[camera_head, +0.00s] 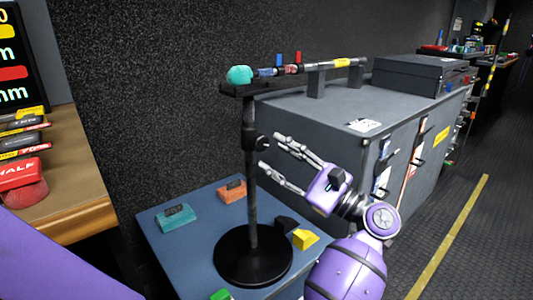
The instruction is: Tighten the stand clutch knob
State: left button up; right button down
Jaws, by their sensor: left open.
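A black stand with a round base (232,262) and an upright pole (250,205) stands on the blue-grey surface. A dark clutch collar is on the pole, with the clutch knob (262,143) on its right side. My left gripper (271,152) is open, its two grey fingers pointing left towards the pole. The fingertips are close to the knob, one near its upper right and one below it. Whether they touch it I cannot tell. My right gripper is not in view.
Teal (174,220), orange (232,190) and yellow (305,239) blocks sit around the base. A grey cabinet (340,143) stands behind my left gripper. A wooden shelf (75,200) is at left.

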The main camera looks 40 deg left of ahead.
aim_at(261, 150)
pick_arm(q)
jog(key=x, duration=0.2)
jog(key=shift+s+a+r, duration=0.1)
jog(key=shift+a, duration=0.15)
jog(key=shift+s+a+r, duration=0.1)
jog(key=shift+a+r, duration=0.05)
jog(key=shift+a, duration=0.45)
jog(key=c, duration=1)
jog(key=shift+s+m+t+y+p, duration=0.15)
jog(key=shift+m+t+y+p, duration=0.2)
jog(key=shift+m, duration=0.85)
jog(key=m, duration=0.1)
jog(key=m+t+p, duration=0.1)
jog(key=m, duration=0.1)
jog(key=shift+s+t+y, duration=0.15)
jog(key=shift+t+y, duration=0.1)
jog(key=shift+m, duration=0.3)
